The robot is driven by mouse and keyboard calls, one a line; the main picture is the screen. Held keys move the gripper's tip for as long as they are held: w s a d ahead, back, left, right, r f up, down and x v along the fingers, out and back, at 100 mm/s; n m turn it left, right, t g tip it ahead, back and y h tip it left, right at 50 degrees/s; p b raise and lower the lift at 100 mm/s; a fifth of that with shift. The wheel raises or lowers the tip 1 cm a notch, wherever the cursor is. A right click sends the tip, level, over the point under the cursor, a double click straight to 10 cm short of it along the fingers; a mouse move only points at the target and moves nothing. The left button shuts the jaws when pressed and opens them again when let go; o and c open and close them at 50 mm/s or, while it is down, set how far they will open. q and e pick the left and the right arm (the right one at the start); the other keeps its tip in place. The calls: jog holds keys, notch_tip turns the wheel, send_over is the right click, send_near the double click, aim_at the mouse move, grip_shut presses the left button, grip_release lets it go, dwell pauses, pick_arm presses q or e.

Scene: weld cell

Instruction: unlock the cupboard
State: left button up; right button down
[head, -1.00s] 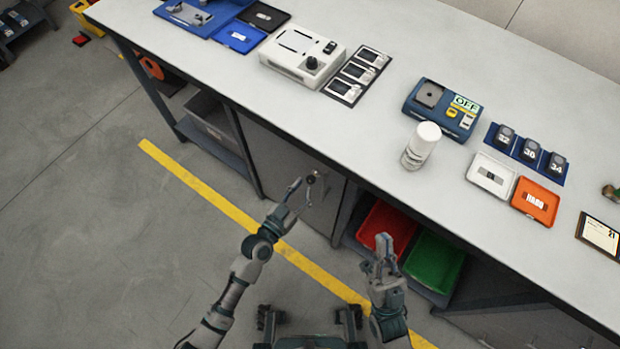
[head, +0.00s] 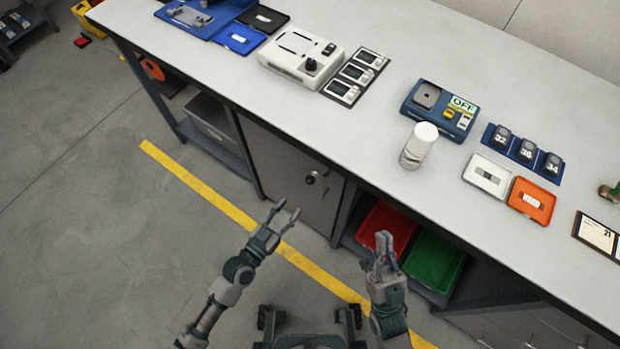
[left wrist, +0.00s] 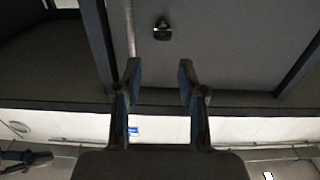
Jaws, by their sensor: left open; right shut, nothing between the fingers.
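The grey cupboard (head: 281,177) is built in under the workbench, and its door looks closed. A dark round lock or knob (head: 311,178) sits on the door near its right edge; the left wrist view shows the lock (left wrist: 162,30) too. I cannot tell which way the lock is turned. My left gripper (head: 288,209) is open and empty, in front of the door and apart from the lock. In the left wrist view its two fingers (left wrist: 159,75) stand wide apart below the lock. My right gripper (head: 384,240) is shut and empty, in front of the red tray.
A red tray (head: 374,227) and a green tray (head: 435,262) lie on a shelf right of the cupboard. A bench leg (head: 343,212) stands beside the door. The bench top above holds a white bottle (head: 418,146) and several devices. A yellow line (head: 205,191) crosses the floor.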

pick_arm(q)
jog(key=v, duration=0.8)
dwell(0.4)
jog(key=shift+s+a, duration=0.1)
jog(key=shift+p, duration=0.3)
jog(key=shift+s, duration=0.1)
jog(key=v, duration=1.2)
